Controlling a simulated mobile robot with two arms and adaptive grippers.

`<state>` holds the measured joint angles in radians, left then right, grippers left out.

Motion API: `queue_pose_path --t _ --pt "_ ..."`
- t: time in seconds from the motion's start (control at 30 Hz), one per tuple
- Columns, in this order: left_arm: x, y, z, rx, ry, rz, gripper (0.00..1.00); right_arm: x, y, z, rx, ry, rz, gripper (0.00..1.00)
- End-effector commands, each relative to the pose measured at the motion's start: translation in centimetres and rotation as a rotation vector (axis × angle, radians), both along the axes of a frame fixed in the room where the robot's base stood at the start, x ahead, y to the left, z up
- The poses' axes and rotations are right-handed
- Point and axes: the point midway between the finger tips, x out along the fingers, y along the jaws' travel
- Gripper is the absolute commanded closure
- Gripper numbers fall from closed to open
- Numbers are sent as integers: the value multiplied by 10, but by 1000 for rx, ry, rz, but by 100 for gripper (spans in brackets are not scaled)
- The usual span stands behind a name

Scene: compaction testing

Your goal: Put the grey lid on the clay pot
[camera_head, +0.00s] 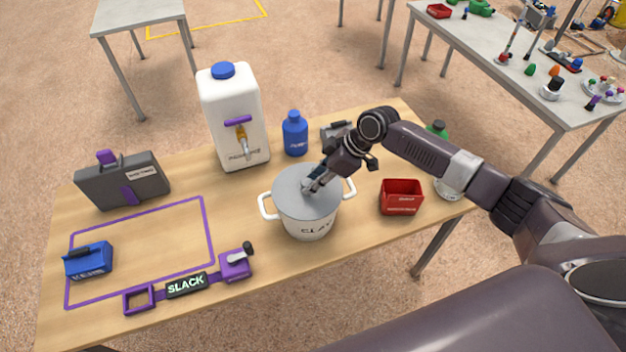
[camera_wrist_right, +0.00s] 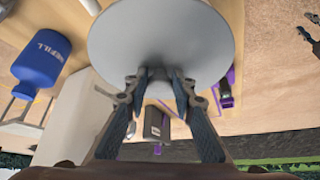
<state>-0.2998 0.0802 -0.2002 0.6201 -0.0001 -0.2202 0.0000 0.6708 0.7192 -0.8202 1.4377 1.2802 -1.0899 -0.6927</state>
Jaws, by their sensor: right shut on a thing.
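The white clay pot (camera_head: 309,229) with two side handles stands on the wooden table, right of its middle. The grey lid (camera_head: 294,193) is over the pot's mouth; whether it rests fully on the rim I cannot tell. My right gripper (camera_head: 312,184) comes from the upper right and is shut on the lid at its top. In the right wrist view the lid (camera_wrist_right: 160,42) is a grey disc in front of my right gripper (camera_wrist_right: 160,82), whose fingertips meet at its lower edge. The lid's knob is hidden between the fingers. My left gripper is not in view.
A white dispenser (camera_head: 232,125) with a blue cap and a blue bottle (camera_head: 295,137) stand behind the pot. A red bin (camera_head: 401,198) is to its right. A purple latch strap with a SLACK display (camera_head: 187,285) lies front left. Table inside the purple outline is mostly clear.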

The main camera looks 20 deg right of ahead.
Motion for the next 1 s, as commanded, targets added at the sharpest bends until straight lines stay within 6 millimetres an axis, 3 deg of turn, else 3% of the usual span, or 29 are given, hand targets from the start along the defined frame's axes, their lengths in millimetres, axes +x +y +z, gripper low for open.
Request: queue_pose_path --t 0.23,0.27,0.43,0.6,0.7,1.0 --pt "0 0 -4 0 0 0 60 0 0 -6 1 0 0 100" --pt "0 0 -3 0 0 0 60 0 0 -5 0 -1 -1 73" --pt "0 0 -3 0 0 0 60 0 0 -5 0 0 0 56" --pt "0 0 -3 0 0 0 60 0 0 -5 0 0 0 56" --pt "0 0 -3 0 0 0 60 0 0 -5 -1 1 -1 62" --pt "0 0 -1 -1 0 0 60 0 -1 -3 -1 1 -1 62"
